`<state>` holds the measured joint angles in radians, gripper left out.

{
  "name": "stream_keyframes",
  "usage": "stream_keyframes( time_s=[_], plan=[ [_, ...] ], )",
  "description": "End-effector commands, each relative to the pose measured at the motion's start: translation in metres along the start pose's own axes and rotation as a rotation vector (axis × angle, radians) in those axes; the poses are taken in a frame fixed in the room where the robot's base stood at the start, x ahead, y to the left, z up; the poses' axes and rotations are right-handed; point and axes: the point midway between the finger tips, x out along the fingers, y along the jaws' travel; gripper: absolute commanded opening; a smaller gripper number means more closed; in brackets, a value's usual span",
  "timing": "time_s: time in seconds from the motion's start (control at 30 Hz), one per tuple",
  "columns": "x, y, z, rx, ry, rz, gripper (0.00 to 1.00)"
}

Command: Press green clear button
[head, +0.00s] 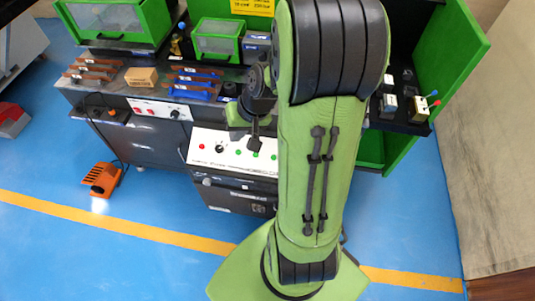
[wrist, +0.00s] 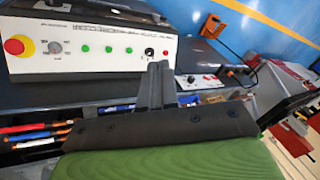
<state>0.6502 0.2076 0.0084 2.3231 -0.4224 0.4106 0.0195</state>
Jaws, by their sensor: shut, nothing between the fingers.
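A white control panel (head: 233,163) carries a red button (head: 201,146), a black knob (head: 219,148) and a row of three green buttons, one of them at the left of the row (head: 237,152). In the wrist view the panel (wrist: 40,68) shows the three green buttons, the middle one (wrist: 108,49) among them. The labels are too small to read, so I cannot tell which is clear. My gripper (head: 254,143) is shut and empty, over the panel in the head view. In the wrist view its tips (wrist: 160,66) appear just below the black knob (wrist: 149,51) and the red button (wrist: 166,53); contact is not visible.
An orange foot pedal (head: 103,179) is on the floor.

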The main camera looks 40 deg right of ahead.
Motion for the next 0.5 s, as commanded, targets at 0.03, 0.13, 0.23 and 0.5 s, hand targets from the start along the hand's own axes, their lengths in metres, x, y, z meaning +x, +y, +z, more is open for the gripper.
stream_keyframes(
  time_s=[0.03, 0.13, 0.23, 0.5],
  plan=[
    [0.021, 0.021, -0.004, 0.079, -0.009, -0.033, 0.00],
    [0.055, 0.055, -0.012, 0.225, 0.004, -0.106, 0.00],
    [0.087, 0.092, -0.014, 0.384, 0.033, -0.185, 0.00],
    [0.150, 0.168, -0.002, 0.755, 0.145, -0.350, 0.00]
  ],
)
